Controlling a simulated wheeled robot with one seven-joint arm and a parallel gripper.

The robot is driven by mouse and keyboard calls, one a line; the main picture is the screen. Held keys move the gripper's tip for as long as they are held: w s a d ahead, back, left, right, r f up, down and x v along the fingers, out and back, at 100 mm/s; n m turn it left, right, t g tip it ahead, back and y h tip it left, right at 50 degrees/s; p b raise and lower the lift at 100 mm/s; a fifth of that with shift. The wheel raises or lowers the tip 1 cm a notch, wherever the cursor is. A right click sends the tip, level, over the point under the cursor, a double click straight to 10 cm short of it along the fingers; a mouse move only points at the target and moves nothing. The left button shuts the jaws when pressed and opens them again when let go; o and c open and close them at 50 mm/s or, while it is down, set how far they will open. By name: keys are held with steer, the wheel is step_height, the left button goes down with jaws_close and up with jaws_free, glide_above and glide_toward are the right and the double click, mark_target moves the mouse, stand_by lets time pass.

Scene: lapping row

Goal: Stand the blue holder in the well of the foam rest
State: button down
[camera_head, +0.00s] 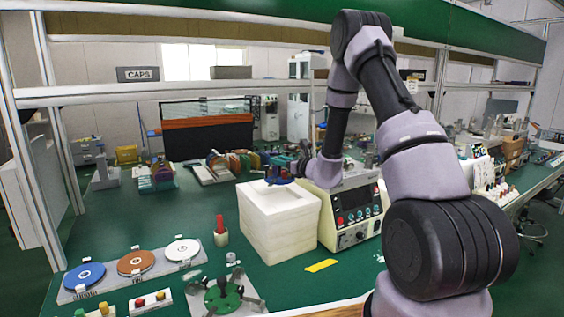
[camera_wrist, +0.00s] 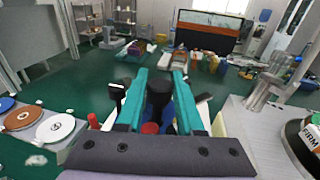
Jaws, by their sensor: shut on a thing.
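The foam rest (camera_head: 282,232) is a tall cream-white layered block on the green bench, with a recess in its top. My gripper (camera_head: 284,172) is over the top of the block in the head view. In the wrist view its two teal fingers (camera_wrist: 160,80) are closed on a holder with a dark upper part (camera_wrist: 160,92). A blue part of the holder (camera_head: 279,180) shows at the block's top opening. The holder's lower end is hidden, so I cannot tell whether it touches the well's floor. White foam (camera_wrist: 203,108) shows beside the fingers in the wrist view.
A control box (camera_head: 350,215) stands close to the right of the foam. A red stick in a small cup (camera_head: 221,232) stands to its left. A plate with blue, brown and white discs (camera_head: 136,262) and a green fixture (camera_head: 224,298) are in front.

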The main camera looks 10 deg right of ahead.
mark_target(280, 176)
steer(key=shift+f, duration=0.1)
steer(key=shift+f, duration=2.75)
steer(key=shift+f, duration=1.1)
steer(key=shift+c, duration=2.3)
jaws_free()
steer(key=shift+f, duration=0.1)
steer(key=shift+s, duration=0.15)
steer(key=v, duration=1)
steer(key=shift+s+d, duration=0.25)
